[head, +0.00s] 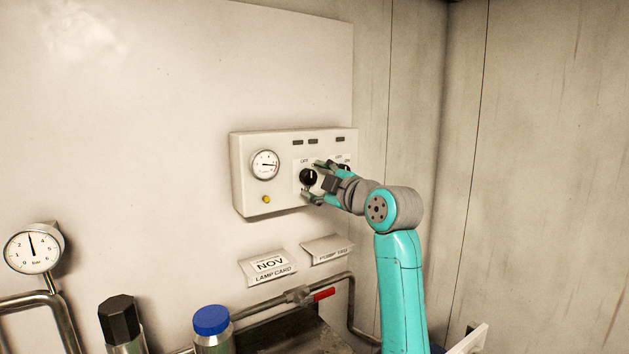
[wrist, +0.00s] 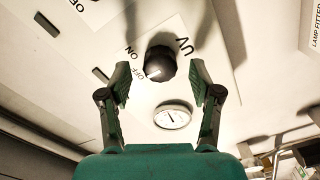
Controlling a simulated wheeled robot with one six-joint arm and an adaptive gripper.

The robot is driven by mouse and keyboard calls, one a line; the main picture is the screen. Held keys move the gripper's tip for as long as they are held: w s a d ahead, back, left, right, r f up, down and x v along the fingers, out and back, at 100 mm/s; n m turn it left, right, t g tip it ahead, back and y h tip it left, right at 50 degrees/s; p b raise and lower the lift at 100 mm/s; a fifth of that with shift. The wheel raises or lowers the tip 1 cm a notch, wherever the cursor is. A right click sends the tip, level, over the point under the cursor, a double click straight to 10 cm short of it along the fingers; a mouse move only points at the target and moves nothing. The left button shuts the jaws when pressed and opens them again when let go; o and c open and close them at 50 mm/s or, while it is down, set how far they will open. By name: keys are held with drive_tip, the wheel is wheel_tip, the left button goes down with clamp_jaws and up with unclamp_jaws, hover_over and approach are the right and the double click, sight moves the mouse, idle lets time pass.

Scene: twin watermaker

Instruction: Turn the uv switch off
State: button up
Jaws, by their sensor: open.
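The UV switch is a round black knob (head: 308,177) on the pale control box (head: 245,190) on the wall. In the wrist view the knob (wrist: 161,60) sits on a white plate lettered UV, ON and OFF. A pale mark on its rim lies on the side near OFF, but its exact setting is hard to tell. My gripper (head: 313,181) is at the box front. In the wrist view my gripper (wrist: 160,70) is open, one finger on each side of the knob, with gaps showing. Depth and contact are unclear.
A second knob (head: 346,168) is partly hidden behind my gripper. A dial gauge (head: 265,164) and yellow lamp (head: 266,199) are on the box. Below are a lamp card (head: 268,267), a red-handled valve (head: 323,294) and a blue-capped bottle (head: 211,321).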

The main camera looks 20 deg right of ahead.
drive_tip(key=v, duration=1)
drive_tip(key=shift+s, duration=0.35)
drive_tip(key=shift+d, duration=0.1)
